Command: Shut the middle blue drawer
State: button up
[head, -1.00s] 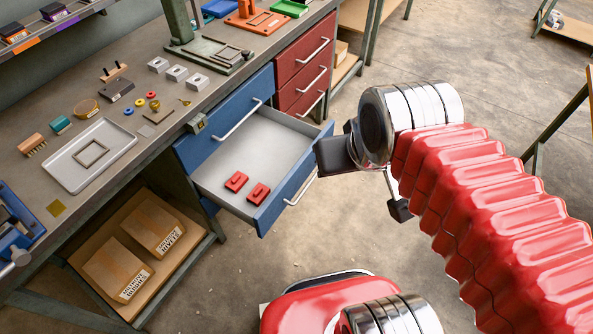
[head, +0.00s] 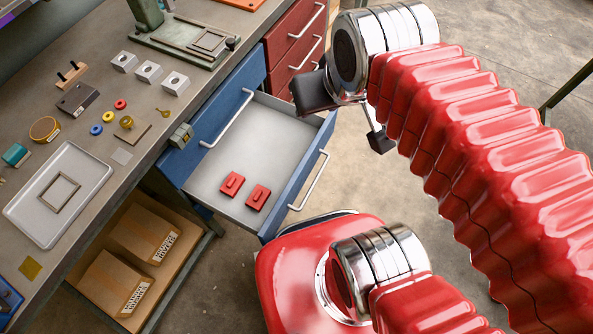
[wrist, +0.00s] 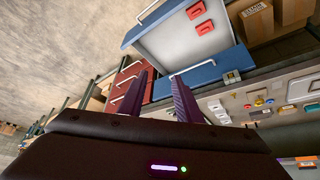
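The middle blue drawer (head: 300,190) is pulled well out of the bench, with its grey inside showing. Its silver handle (head: 311,181) is on the outer front. Two red parts, a left one (head: 232,184) and a right one (head: 258,197), lie in it. The drawer (wrist: 172,44) also shows in the wrist view, upper middle. My gripper (wrist: 162,78) is open there, its two dark fingers apart with nothing between them. They appear just below the drawer in that picture; I see no contact.
The upper blue drawer (head: 212,122) is closed, with its handle above the open one. Red drawers (head: 292,38) stand beyond. The bench top (head: 100,190) holds a tray (head: 88,172), blocks and small rings. Cardboard boxes (head: 143,232) lie on the shelf below. Floor shows right of the drawer.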

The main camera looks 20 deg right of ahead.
aim_at(277, 150)
jog(key=z, duration=0.05)
jog(key=k, duration=0.5)
jog(key=u, duration=1.15)
jog(key=i, duration=0.25)
jog(key=z, duration=0.25)
